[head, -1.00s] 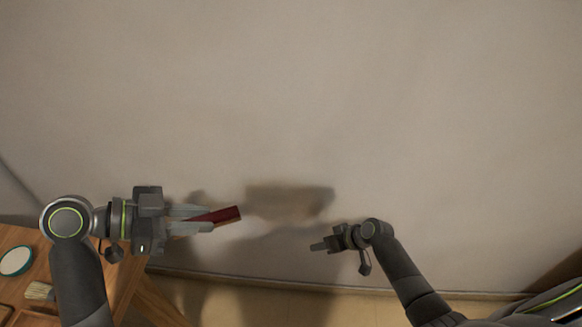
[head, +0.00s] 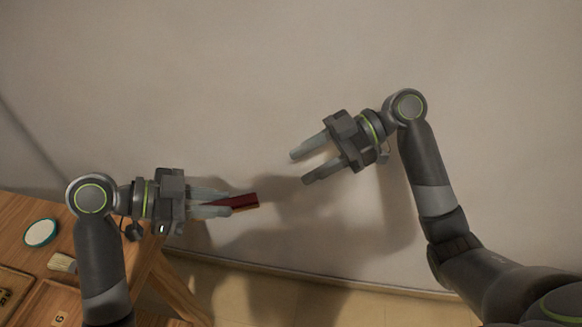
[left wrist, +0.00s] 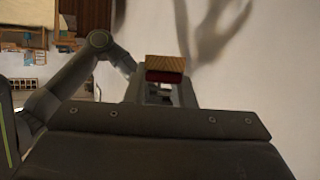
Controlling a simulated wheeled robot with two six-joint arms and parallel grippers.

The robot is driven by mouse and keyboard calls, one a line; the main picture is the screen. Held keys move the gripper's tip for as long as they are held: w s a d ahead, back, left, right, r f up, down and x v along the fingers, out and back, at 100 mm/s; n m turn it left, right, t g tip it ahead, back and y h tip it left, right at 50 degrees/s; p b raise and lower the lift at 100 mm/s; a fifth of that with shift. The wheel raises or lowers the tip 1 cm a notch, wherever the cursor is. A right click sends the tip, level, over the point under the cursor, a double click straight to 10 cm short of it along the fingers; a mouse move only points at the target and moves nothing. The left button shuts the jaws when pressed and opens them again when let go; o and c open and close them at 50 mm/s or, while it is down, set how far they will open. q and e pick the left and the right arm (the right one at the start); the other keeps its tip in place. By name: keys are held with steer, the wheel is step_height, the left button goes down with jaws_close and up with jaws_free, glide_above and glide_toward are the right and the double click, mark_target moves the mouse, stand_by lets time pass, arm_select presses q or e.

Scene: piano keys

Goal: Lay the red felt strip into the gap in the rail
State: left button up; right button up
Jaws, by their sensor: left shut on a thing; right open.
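My left gripper (head: 222,203) is shut on the red felt strip (head: 245,201) in the head view. The strip sticks out past the fingertips to the right, held in the air in front of the wall. In the left wrist view the strip (left wrist: 165,76) shows end-on at the fingertips, with a wood-brown upper face and a red lower edge. My right gripper (head: 299,168) is open and empty, up and to the right of the strip, its fingers pointing left towards it and apart from it. The rail and its gap do not show clearly in any view.
A wooden table (head: 140,240) stands at the lower left. On it are a round white-topped tin with a green rim (head: 40,232), a brush (head: 62,262) and wooden trays (head: 52,303). A plain wall (head: 300,70) fills the back.

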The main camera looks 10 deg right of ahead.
mark_target(245, 197)
steer(key=x, duration=1.1)
steer(key=shift+a+f, duration=0.15)
steer(key=shift+a, duration=0.2)
steer(key=c, duration=1)
arm_select(q)
steer(key=o, duration=1)
arm_select(e)
steer(key=shift+c, duration=0.3)
arm_select(q)
steer(key=shift+o, duration=0.2)
steer(key=shift+a, duration=0.15)
